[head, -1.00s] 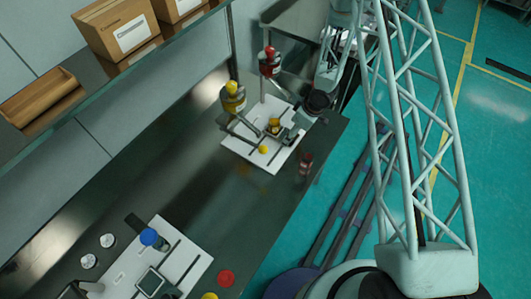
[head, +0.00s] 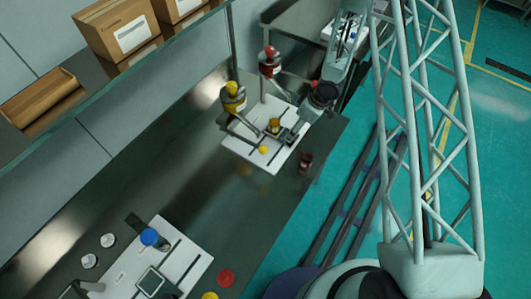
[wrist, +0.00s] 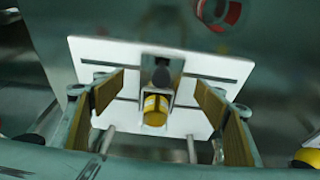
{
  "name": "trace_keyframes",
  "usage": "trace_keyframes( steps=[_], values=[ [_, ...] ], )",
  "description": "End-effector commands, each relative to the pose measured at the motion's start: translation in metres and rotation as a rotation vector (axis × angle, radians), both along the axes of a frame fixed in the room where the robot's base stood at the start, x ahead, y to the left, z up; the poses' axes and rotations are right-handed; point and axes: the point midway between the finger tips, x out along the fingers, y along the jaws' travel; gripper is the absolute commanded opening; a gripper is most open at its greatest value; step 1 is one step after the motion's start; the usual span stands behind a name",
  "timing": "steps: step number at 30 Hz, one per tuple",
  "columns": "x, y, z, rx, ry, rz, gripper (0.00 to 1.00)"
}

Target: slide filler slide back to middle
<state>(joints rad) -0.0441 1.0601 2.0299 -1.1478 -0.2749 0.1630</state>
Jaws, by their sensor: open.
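The white filler plate (head: 240,148) stands at the far end of the bench and carries a yellow-topped dispenser (head: 233,97) and a red-topped one (head: 269,62). A small yellow jar (head: 274,125) sits at the plate's middle. In the wrist view the jar (wrist: 155,112) sits on a small slide with a dark round knob (wrist: 161,74), in line with the plate's long slot (wrist: 205,80). My gripper (wrist: 158,95) is open, with its fingers wide apart on either side of the jar and knob, touching neither as far as I can see. Which part is the filler slide is not fully clear.
A dark red jar (head: 305,163) stands on the bench right beside the plate. A second white plate (head: 185,262) with a blue-capped item (head: 150,237) is at the near end. The bench between them is clear. A shelf with boxes (head: 118,28) runs above the left side.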

Motion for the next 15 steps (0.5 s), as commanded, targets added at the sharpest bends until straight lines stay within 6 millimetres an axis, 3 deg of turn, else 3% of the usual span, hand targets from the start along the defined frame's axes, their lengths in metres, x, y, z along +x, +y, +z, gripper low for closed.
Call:
trace_keyframes(
  steps=[15],
  values=[
    [-0.004,-0.008,0.029,0.000,-0.002,0.001,0.66]
  ],
)
